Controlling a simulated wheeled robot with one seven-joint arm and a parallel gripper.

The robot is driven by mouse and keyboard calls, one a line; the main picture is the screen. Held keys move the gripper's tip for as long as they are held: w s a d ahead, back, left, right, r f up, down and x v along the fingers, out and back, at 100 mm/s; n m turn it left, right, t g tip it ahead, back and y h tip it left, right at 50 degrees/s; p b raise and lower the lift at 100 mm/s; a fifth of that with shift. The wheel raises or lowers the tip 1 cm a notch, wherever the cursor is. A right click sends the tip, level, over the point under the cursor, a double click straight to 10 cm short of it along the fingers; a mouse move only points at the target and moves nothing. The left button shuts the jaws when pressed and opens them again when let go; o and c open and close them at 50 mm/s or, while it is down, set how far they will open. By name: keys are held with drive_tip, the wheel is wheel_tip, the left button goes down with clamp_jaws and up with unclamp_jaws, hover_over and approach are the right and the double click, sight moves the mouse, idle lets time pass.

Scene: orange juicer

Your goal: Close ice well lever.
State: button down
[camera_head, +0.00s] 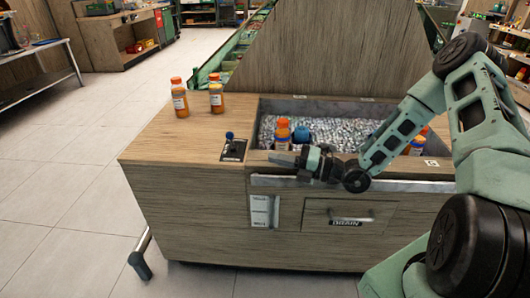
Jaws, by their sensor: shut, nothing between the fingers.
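A small lever with a blue knob (229,135) stands upright on a dark labelled plate (233,151), on the wooden counter top left of the ice well. The ice well (352,131) is open and full of ice, with several orange-capped bottles in it. My gripper (272,157) is shut and empty. It reaches in from the right along the well's front edge, with its tips pointing left toward the lever. The tips appear a short way right of the lever plate, apart from the knob. My arm hides part of the well's right side.
Two juice bottles (180,101) (217,97) stand on the counter behind the lever. A tall wooden panel (320,45) rises behind the well. A drain drawer (345,214) is in the cabinet front. The counter left of the lever is clear.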

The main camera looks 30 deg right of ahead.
sight(232, 141)
drive_tip(key=shift+w+d+r+b+x, duration=0.15)
drive_tip(key=shift+w+d+x, duration=0.15)
drive_tip(key=shift+x, duration=1.6)
drive_tip(key=shift+w+d+r+b+x, duration=0.15)
drive_tip(key=shift+w+d+x, duration=0.2)
drive_tip(key=shift+x, duration=1.6)
drive_tip(key=shift+w+d+r+b+x, duration=0.15)
drive_tip(key=shift+w+d+x, duration=0.15)
drive_tip(key=shift+x, duration=1.6)
drive_tip(key=shift+a+r, duration=0.1)
